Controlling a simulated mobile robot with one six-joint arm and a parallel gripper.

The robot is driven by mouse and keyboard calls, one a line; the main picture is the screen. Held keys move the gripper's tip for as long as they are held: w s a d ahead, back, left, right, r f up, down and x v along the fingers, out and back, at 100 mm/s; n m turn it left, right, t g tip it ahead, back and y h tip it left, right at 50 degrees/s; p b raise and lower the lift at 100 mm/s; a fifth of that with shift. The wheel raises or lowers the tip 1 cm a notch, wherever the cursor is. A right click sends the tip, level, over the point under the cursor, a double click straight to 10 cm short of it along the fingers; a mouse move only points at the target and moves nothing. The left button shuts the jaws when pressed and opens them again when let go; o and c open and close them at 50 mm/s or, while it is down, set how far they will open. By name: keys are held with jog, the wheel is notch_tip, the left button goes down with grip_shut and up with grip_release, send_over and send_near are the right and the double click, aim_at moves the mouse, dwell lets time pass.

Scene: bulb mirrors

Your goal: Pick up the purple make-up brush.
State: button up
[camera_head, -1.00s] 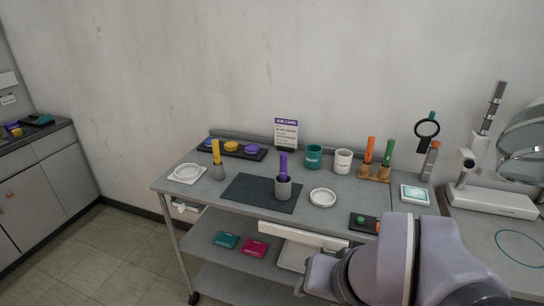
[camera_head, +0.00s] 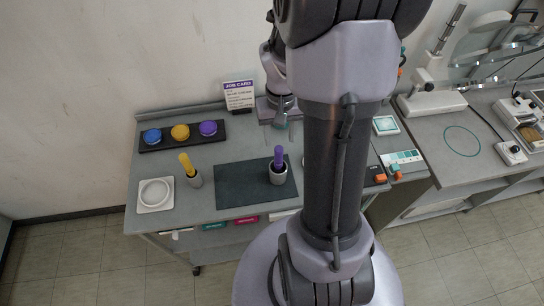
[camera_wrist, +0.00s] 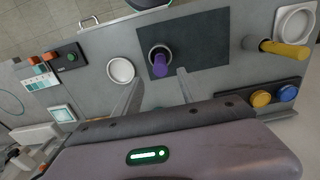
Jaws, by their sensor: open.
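The purple make-up brush (camera_head: 279,156) stands upright in a small grey cup (camera_head: 279,176) on a dark mat (camera_head: 236,185). In the wrist view the purple brush (camera_wrist: 160,66) points from its cup (camera_wrist: 157,51) toward the space between my fingers. My gripper (camera_head: 281,130) is open and empty, beyond the brush on the wall side in the head view. In the wrist view my gripper (camera_wrist: 159,84) has its two fingers spread, with the brush lined up between their tips but apparently short of them. I cannot tell the exact distance.
A yellow-handled brush (camera_head: 187,165) stands in another cup to the left, near a white dish (camera_head: 155,193). A dark tray (camera_head: 178,144) with three coloured pots and a job card (camera_head: 239,95) stand along the back. A white ring dish (camera_wrist: 121,70) sits near the mat.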

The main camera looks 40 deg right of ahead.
aim_at(278, 157)
notch_tip(278, 157, down, 11)
jog(key=shift+r+b, duration=0.1)
jog(key=shift+b, duration=1.05)
grip_shut()
